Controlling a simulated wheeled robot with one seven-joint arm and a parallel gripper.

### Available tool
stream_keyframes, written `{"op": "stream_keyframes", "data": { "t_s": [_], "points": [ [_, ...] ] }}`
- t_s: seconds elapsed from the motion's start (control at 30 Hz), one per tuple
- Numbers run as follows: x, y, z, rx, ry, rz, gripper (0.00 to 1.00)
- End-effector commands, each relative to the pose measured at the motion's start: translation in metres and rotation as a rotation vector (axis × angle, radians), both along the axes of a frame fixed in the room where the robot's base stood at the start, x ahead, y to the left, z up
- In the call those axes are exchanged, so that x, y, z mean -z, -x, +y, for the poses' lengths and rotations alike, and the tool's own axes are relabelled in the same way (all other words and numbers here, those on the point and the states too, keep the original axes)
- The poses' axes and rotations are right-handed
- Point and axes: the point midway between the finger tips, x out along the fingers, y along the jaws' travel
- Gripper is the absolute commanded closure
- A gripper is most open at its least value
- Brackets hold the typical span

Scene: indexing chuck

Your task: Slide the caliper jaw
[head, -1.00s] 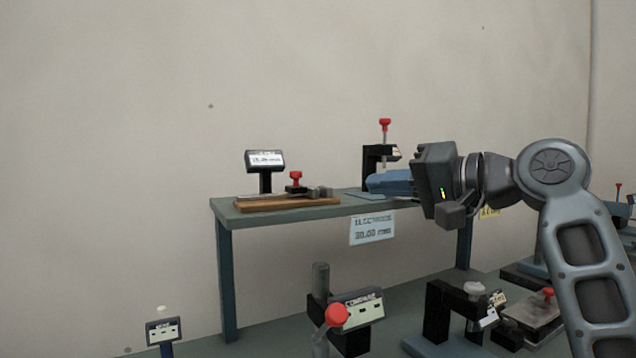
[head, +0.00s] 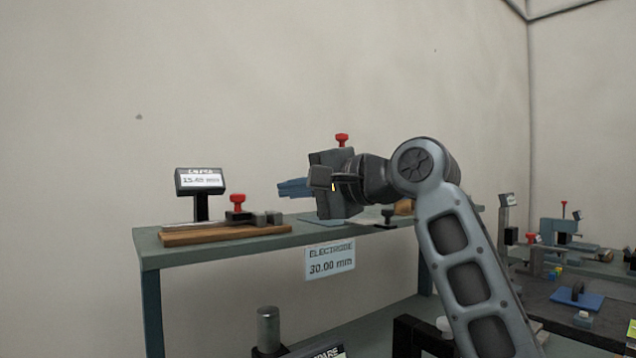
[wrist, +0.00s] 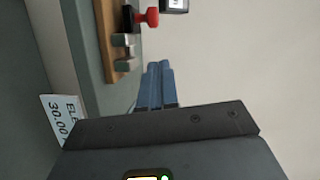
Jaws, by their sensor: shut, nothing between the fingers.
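The caliper lies on a wooden board (head: 190,239) on the raised shelf, with a red-knobbed sliding jaw (head: 238,212) and grey metal blocks at its right end. Its display (head: 200,181) on a post behind reads about 15 mm, though the digits are blurred. My gripper (head: 281,188) is right of the caliper and higher, its blue fingers pointing left, shut and empty. In the wrist view the blue fingers (wrist: 157,83) are together, and the red knob (wrist: 148,17) shows beyond them at the top. The gripper touches nothing.
A sign reading ELECTRODE 30.00 mm (head: 330,262) hangs from the shelf edge (head: 230,250). Another red knob (head: 342,140) shows behind my gripper. A grey cylinder (head: 268,328) stands below in front. Other devices stand at the right. The air above the caliper is clear.

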Motion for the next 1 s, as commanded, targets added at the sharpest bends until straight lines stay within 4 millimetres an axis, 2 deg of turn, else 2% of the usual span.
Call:
{"op": "stream_keyframes", "data": {
  "t_s": [0.07, 0.3, 0.5, 0.83, 1.0],
  "points": [
    [0.001, -0.009, 0.012, -0.001, 0.001, 0.002, 1.0],
    [0.007, -0.005, 0.042, -0.002, 0.001, 0.001, 1.0],
    [0.009, -0.004, 0.05, 0.001, 0.001, -0.001, 1.0],
    [0.008, -0.004, 0.051, 0.0, 0.0, 0.0, 1.0],
    [0.006, 0.005, 0.065, -0.004, -0.001, 0.001, 1.0]
  ]
}}
